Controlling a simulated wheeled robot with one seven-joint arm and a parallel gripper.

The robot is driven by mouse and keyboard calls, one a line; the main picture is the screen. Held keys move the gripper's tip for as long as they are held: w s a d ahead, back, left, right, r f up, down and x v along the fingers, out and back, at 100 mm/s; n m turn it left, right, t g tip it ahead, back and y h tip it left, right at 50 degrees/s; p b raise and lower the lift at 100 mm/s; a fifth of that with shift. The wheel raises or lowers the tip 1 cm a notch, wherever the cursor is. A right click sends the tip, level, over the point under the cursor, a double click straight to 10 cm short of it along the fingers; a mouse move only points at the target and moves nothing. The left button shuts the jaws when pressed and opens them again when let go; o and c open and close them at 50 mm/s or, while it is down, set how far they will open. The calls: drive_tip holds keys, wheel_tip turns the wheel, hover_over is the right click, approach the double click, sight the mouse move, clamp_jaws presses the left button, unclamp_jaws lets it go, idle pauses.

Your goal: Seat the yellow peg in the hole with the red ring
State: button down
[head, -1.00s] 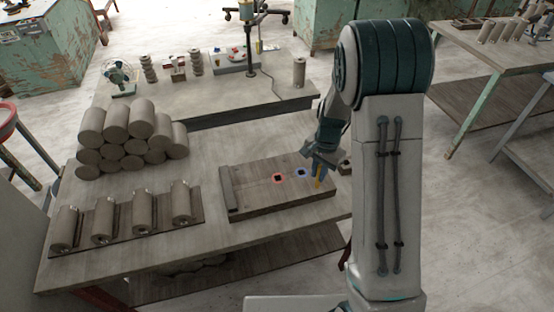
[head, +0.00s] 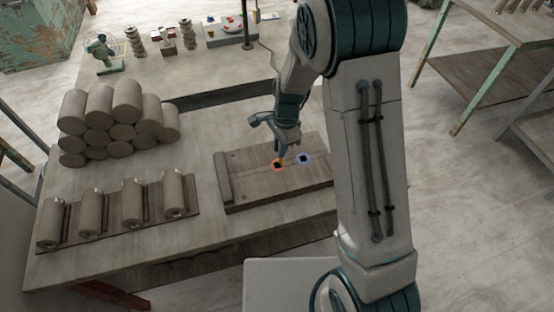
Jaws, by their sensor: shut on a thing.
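The wooden board (head: 250,190) lies on the near workbench and has a hole with a red ring (head: 277,165) and a hole with a blue ring (head: 304,158). My gripper (head: 281,151) is shut on the yellow peg (head: 281,160), which points down. The peg's lower end shows at the upper right edge of the red ring. I cannot tell whether its tip is in the hole or just above it. My gripper hides the peg's upper part.
A raised bar (head: 223,177) runs along the board's left end. A rack of several clay cylinders (head: 133,202) and a stack of clay cylinders (head: 115,125) stand to the left. A second table (head: 190,55) with small items is behind.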

drive_tip(key=shift+s+a+f+b, duration=0.1)
drive_tip(key=shift+a+f+b, duration=0.15)
drive_tip(key=shift+f+b, duration=0.7)
drive_tip(key=shift+a+f+b, duration=0.2)
drive_tip(key=shift+f+b, duration=0.35)
drive_tip(key=shift+f, duration=0.8)
drive_tip(key=shift+f, duration=0.2)
drive_tip(key=c, duration=1.4)
unclamp_jaws()
drive_tip(key=shift+r, duration=0.1)
